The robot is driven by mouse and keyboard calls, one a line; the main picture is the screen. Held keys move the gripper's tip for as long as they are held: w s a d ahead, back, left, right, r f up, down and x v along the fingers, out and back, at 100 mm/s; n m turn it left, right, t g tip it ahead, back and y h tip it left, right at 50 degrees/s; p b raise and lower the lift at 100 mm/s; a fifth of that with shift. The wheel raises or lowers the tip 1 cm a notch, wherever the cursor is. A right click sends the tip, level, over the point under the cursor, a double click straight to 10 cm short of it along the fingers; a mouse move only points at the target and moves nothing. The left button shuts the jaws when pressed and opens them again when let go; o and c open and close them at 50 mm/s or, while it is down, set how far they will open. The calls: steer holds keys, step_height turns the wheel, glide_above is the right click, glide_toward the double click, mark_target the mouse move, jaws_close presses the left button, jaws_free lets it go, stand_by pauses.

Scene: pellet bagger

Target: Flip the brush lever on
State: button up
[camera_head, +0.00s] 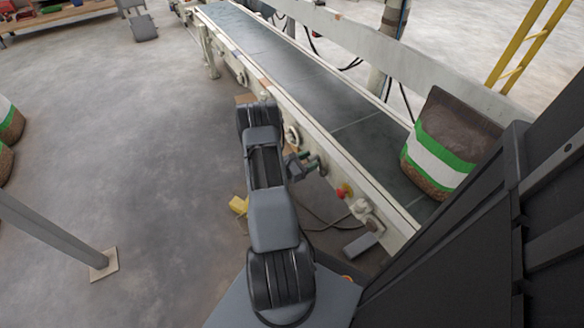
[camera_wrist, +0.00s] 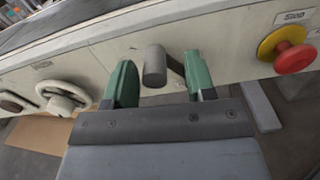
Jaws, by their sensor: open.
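A dark grey cylindrical lever knob (camera_wrist: 154,66) sticks out from the pale side rail of the conveyor in the wrist view. A short arm runs from it toward the right finger. I cannot read a label that names it as the brush lever. My gripper (camera_wrist: 159,82) is open, with one green finger on each side of the knob. The knob is between the fingers, nearer the left one, and I cannot tell whether either touches it. In the head view my gripper (camera_head: 314,163) is beside the conveyor rail, and the lever cannot be made out there.
A red and yellow stop button (camera_wrist: 289,52) is on the rail to the right. A white handwheel (camera_wrist: 64,98) and a dark knob (camera_wrist: 12,101) are to the left. A filled bag (camera_head: 440,150) stands on the conveyor belt (camera_head: 300,75). Open floor lies to the left.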

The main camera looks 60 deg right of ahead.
steer(key=p+v, duration=0.2)
steer(key=v, duration=0.9)
steer(key=shift+a, duration=0.3)
steer(key=shift+w, duration=0.1)
